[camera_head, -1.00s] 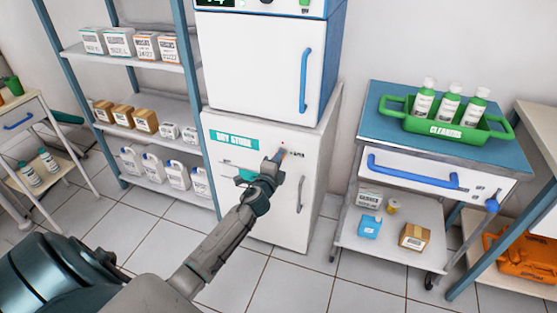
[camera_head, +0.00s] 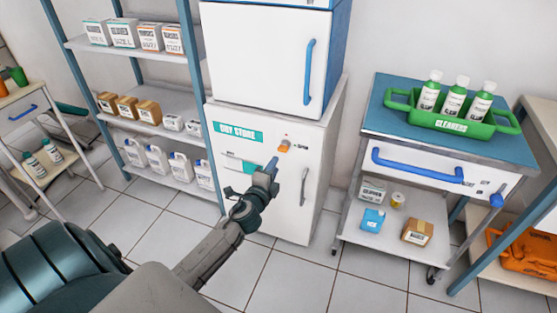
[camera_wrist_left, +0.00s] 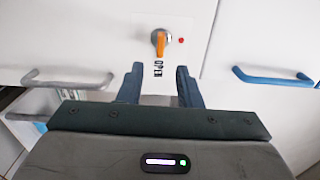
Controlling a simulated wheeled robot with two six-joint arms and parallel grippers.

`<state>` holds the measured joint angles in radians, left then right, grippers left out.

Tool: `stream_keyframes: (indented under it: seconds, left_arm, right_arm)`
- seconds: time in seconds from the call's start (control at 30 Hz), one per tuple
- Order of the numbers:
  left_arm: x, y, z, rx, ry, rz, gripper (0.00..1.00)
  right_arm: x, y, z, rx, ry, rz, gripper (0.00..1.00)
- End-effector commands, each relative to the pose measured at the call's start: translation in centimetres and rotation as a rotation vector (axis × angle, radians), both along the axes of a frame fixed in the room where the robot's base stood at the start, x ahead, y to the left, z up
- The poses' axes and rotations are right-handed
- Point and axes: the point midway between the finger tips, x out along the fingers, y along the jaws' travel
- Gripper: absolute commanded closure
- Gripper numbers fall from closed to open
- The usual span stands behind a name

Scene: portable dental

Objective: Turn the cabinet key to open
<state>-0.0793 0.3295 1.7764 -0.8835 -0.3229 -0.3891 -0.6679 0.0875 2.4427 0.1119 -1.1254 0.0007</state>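The orange cabinet key (camera_head: 284,147) sits in the front of the white cabinet (camera_head: 222,112) marked "DRY STORE". In the left wrist view the key (camera_wrist_left: 160,43) lies upright in the picture, its lower end toward the "OPEN" lettering (camera_wrist_left: 158,69). A small red light (camera_wrist_left: 181,40) is beside it. The cabinet door, with a grey handle (camera_head: 303,187), looks closed. My left gripper (camera_head: 272,166) is just below the key in the head view. In the wrist view its two fingers (camera_wrist_left: 159,86) are apart with nothing between them, and the key is beyond their tips. My right gripper is not in view.
A white unit with a blue handle (camera_head: 309,72) stands on the cabinet. A shelf rack (camera_head: 134,55) with boxes and jugs is on the left. A trolley (camera_head: 390,115) with a green tray of bottles (camera_head: 420,120) is on the right. The tiled floor in front is clear.

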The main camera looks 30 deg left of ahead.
Motion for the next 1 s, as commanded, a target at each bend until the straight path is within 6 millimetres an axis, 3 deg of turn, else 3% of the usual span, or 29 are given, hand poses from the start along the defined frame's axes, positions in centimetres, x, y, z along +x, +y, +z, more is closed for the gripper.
stream_keyframes:
  seconds: [0.23, 0.83, 0.93, 1.0]
  left_arm:
    - [-2.2, -0.5, 0.0, 0.000, 0.000, 0.000, 0.68]
    - [-2.5, -0.6, -0.1, -0.012, 0.001, 0.002, 0.68]
    - [-4.0, -1.1, -0.9, -0.105, 0.019, 0.026, 0.68]
    - [-6.2, -1.9, -2.0, -0.250, 0.046, 0.063, 0.68]
  right_arm:
    - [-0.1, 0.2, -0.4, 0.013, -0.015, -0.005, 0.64]
    - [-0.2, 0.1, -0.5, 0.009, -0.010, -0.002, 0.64]
    - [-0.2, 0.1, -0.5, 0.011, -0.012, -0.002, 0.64]
    - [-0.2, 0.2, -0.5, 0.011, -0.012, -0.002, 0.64]
